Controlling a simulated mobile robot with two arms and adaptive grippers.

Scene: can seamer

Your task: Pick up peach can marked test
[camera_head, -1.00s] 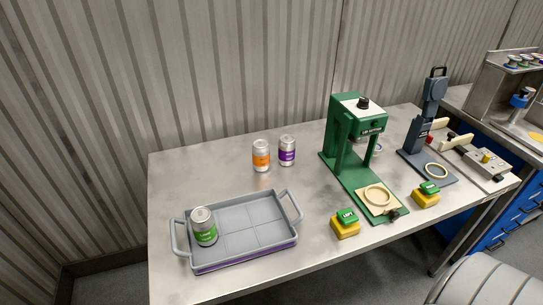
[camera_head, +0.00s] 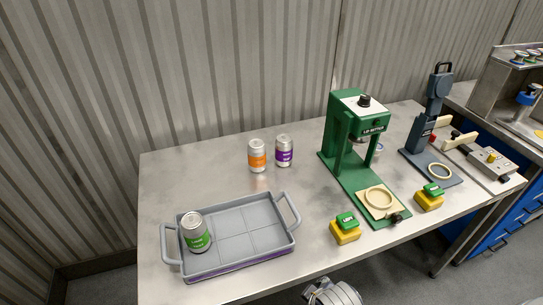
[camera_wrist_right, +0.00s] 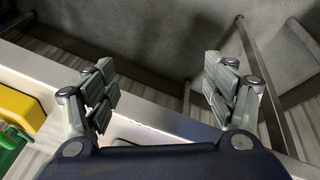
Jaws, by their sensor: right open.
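A can with an orange label (camera_head: 257,156) stands upright on the steel table, left of a can with a purple label (camera_head: 284,151). A can with a green label (camera_head: 195,232) stands in the left part of the grey tray (camera_head: 240,200). The print on the labels is too small to read, so I cannot tell which is marked test. My right gripper (camera_wrist_right: 160,92) is open and empty, beside the table's front edge in the wrist view. Part of my right arm shows at the bottom of the head view, far from the cans. My left gripper is not in view.
A green seamer press (camera_head: 352,135) stands right of the cans, with a dark grey lever press (camera_head: 433,120) beyond it. Yellow button boxes with green tops (camera_head: 345,230) (camera_head: 429,198) sit near the front edge. The table between tray and green press is clear.

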